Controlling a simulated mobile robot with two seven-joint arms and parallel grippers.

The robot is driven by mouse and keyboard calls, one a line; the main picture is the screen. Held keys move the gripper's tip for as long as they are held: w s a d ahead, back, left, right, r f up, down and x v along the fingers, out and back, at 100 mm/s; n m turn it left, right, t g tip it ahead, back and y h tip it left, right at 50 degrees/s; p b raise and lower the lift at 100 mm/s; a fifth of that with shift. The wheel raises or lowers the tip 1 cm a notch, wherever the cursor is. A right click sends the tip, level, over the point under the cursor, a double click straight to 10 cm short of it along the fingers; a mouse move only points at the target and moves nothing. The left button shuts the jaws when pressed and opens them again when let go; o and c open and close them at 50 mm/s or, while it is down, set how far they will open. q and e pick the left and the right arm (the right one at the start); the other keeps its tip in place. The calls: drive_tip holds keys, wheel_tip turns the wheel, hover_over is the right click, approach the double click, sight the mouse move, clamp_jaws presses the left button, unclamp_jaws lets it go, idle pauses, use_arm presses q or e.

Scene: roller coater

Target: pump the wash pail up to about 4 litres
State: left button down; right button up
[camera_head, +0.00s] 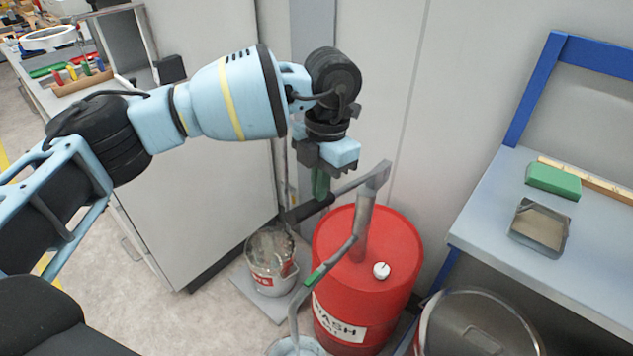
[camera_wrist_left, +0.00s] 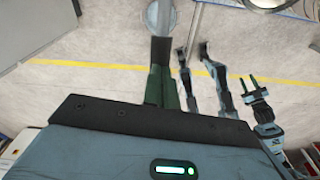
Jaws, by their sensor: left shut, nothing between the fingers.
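The red drum (camera_head: 338,275) carries a white label reading WASH and a grey hand pump (camera_head: 364,225). The pump's lever reaches left to a dark grip (camera_head: 307,209). My left gripper (camera_head: 321,190) is shut and empty, pointing down at the grip; I cannot tell whether it touches. Its green fingers also show in the left wrist view (camera_wrist_left: 168,85). The spout (camera_head: 327,267), with a green band, bends down into a pail (camera_head: 282,348) cut off by the bottom edge. Its level cannot be read. What looks like my right gripper (camera_wrist_left: 254,88) is small in the wrist view.
Another pail (camera_head: 270,277) with a red label stands on a grey plate (camera_head: 252,300) left of the drum. A tall grey cabinet (camera_head: 195,205) stands behind my left arm. At right are a blue-framed bench (camera_head: 490,215), a green block (camera_head: 553,181) and a round metal bin (camera_head: 475,325).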

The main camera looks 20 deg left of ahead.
use_arm(q)
drive_tip(key=shift+w+d+r, duration=0.25)
drive_tip(key=shift+w+d, duration=0.15)
drive_tip(key=shift+w, duration=0.3)
drive_tip(key=shift+w+d+r, duration=0.25)
drive_tip(key=shift+w+d, duration=0.1)
drive_tip(key=shift+w, duration=0.3)
wheel_tip(320, 180, up, 8)
drive_tip(key=shift+w+d, duration=0.15)
drive_tip(key=shift+w, duration=0.15)
drive_tip(key=shift+f, duration=0.15)
idle(0.5)
